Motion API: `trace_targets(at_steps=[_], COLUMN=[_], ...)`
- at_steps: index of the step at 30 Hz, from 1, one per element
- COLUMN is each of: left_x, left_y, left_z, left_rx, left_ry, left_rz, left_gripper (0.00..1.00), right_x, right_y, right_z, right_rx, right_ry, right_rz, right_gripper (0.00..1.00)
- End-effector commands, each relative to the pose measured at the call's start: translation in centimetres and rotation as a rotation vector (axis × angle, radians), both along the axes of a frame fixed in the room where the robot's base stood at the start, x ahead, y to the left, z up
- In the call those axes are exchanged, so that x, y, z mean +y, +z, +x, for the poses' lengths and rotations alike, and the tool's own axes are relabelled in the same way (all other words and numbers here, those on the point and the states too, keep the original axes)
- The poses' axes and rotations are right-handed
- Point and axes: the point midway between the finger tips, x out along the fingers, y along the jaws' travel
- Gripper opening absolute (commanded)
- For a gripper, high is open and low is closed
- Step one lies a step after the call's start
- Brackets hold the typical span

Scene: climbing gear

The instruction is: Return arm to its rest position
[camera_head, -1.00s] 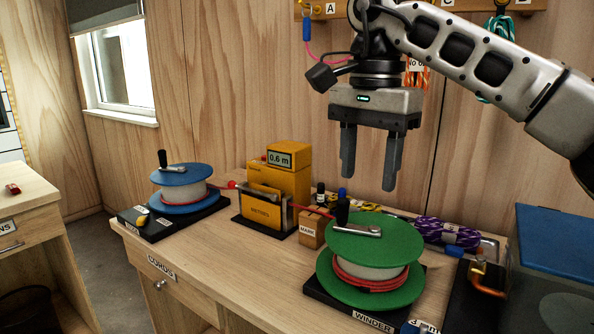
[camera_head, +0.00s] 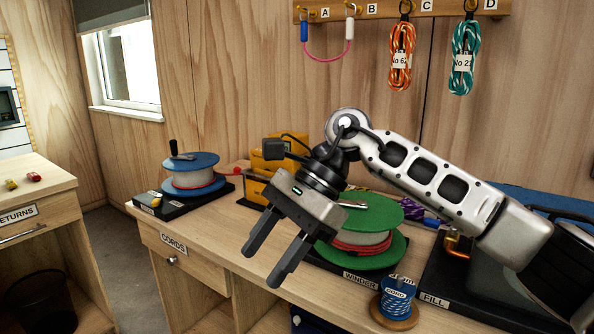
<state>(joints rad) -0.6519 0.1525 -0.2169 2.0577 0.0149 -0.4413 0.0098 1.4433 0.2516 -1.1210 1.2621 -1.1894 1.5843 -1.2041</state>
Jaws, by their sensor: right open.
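My right gripper (camera_head: 262,262) is open and empty. It is tilted down to the left, in front of the bench's front edge in the picture. My right arm comes in from the right and crosses in front of the green winder reel (camera_head: 384,214), hiding part of it. The yellow meter box (camera_head: 262,166) behind is also partly hidden by my gripper and wrist. My left gripper does not show.
A blue reel (camera_head: 190,164) stands on the bench (camera_head: 150,214) at the left. A blue cord spool (camera_head: 397,296) stands at the front right. Orange (camera_head: 401,58) and teal (camera_head: 464,62) cord bundles hang from the wall rack. A returns desk (camera_head: 45,190) is at far left.

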Motion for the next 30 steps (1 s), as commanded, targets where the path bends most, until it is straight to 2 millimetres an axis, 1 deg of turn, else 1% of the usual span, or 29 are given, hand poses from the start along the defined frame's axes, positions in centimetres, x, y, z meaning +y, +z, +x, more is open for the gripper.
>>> trace_targets(at_steps=[1,3,5,6,8,10,11,12,13,14,15,16,17,18,20,21,22,23,24,26,27,29,30], left_x=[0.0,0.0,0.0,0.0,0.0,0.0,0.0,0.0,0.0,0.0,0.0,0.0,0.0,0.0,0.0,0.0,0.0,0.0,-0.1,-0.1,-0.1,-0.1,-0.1], left_y=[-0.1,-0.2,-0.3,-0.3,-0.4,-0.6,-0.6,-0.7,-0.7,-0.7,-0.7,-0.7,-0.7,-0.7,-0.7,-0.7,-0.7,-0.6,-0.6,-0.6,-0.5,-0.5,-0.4], left_z=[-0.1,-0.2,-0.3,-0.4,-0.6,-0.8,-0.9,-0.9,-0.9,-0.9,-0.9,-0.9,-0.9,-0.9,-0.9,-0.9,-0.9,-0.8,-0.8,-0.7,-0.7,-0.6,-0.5], left_rx=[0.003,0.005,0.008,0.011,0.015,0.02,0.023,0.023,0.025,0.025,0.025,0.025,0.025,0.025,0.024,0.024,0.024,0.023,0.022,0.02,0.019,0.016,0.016], left_ry=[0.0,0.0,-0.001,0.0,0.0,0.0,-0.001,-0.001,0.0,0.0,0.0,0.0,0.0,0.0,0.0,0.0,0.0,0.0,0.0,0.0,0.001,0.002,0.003], left_rz=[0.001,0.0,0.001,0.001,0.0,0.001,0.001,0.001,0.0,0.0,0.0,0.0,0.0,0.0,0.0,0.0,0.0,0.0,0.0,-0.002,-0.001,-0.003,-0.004], left_gripper=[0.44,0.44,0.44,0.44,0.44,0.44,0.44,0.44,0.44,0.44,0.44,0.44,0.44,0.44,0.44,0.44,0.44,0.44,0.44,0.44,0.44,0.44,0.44], right_x=[1.7,4.0,5.7,6.5,7.1,7.0,6.7,6.1,5.4,4.7,3.5,2.5,1.4,-0.1,-2.6,-4.4,-5.7,-6.9,-8.5,-10.7,-12.0,-13.7,-14.7], right_y=[-1.2,-1.8,-1.8,-1.5,-1.1,-0.8,-0.8,-1.0,-1.4,-1.9,-2.8,-3.8,-4.9,-6.7,-9.9,-12.4,-14.3,-16.2,-18.7,-22.4,-24.7,-27.7,-29.4], right_z=[-1.3,-3.0,-4.2,-4.8,-5.1,-4.7,-4.3,-3.7,-3.2,-2.6,-1.8,-1.2,-0.6,0.0,0.4,0.4,0.2,-0.2,-1.0,-2.7,-4.0,-6.3,-7.9], right_rx=[0.1,0.265,0.442,0.571,0.771,1.018,1.128,1.274,1.386,1.501,1.658,1.774,1.89,2.046,2.284,2.44,2.555,-2.611,-2.489,-2.312,-2.201,-2.048,-1.956], right_ry=[-0.028,-0.095,-0.17,-0.23,-0.324,-0.442,-0.495,-0.565,-0.62,-0.676,-0.75,-0.807,-0.865,-0.941,-1.057,-1.135,-1.192,1.219,1.164,1.087,1.037,0.971,0.929], right_rz=[0.091,0.237,0.371,0.457,0.575,0.701,0.748,0.809,0.852,0.893,0.942,0.977,1.011,1.052,1.109,1.144,1.17,-1.168,-1.081,-0.969,-0.905,-0.821,-0.775], right_gripper=[0.5,0.5,0.5,0.5,0.5,0.5,0.5,0.5,0.5,0.5,0.5,0.5,0.5,0.5,0.5,0.5,0.5,0.5,0.5,0.5,0.5,0.5,0.5])
